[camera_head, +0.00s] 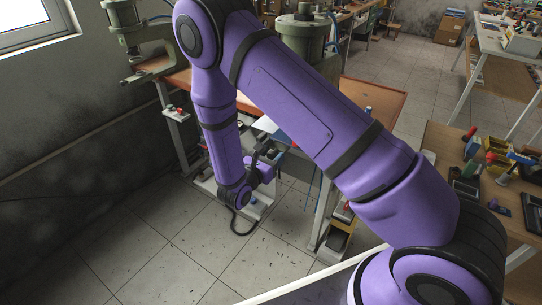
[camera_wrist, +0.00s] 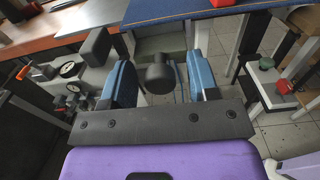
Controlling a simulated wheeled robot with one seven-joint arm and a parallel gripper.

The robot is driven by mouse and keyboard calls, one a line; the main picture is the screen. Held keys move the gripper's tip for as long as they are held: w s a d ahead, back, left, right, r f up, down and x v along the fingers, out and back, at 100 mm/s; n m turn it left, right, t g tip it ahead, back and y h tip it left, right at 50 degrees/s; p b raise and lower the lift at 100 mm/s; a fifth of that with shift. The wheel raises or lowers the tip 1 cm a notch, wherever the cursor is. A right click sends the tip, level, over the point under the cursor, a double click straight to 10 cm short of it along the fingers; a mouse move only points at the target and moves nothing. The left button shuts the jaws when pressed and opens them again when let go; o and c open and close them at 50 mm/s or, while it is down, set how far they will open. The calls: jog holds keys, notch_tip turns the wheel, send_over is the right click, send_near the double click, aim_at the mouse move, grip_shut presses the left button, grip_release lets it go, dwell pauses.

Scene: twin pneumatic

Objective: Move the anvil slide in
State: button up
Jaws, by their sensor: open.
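My gripper (camera_wrist: 158,84) is open in the wrist view, its two blue-padded fingers well apart. A dark round-ended knob (camera_wrist: 160,76) shows in the gap between them, with space on both sides; it looks like a handle, perhaps the anvil slide's. The slide itself cannot be made out surely. A grey-green block (camera_wrist: 162,46) is behind the knob. In the head view, my purple arm reaches down to the press bench (camera_head: 372,97), and my gripper is small and dark beside the bench's front. The arm hides much of the bench and the green press (camera_head: 302,38) on it.
A second green press (camera_head: 130,40) stands at the left. In the wrist view, gauges (camera_wrist: 70,70) and red-knobbed valves are left of my gripper; a red button box (camera_wrist: 272,85) is at right. A blue mat (camera_wrist: 185,8) edges the bench above. Open tiled floor (camera_head: 150,240) lies in front.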

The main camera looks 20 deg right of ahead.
aim_at(279, 147)
jog(key=shift+c, duration=0.5)
grip_shut()
jog(key=shift+x, duration=2.15)
jog(key=shift+o, duration=0.5)
grip_release()
jog(key=shift+w+d, duration=0.1)
jog(key=v, duration=1.1)
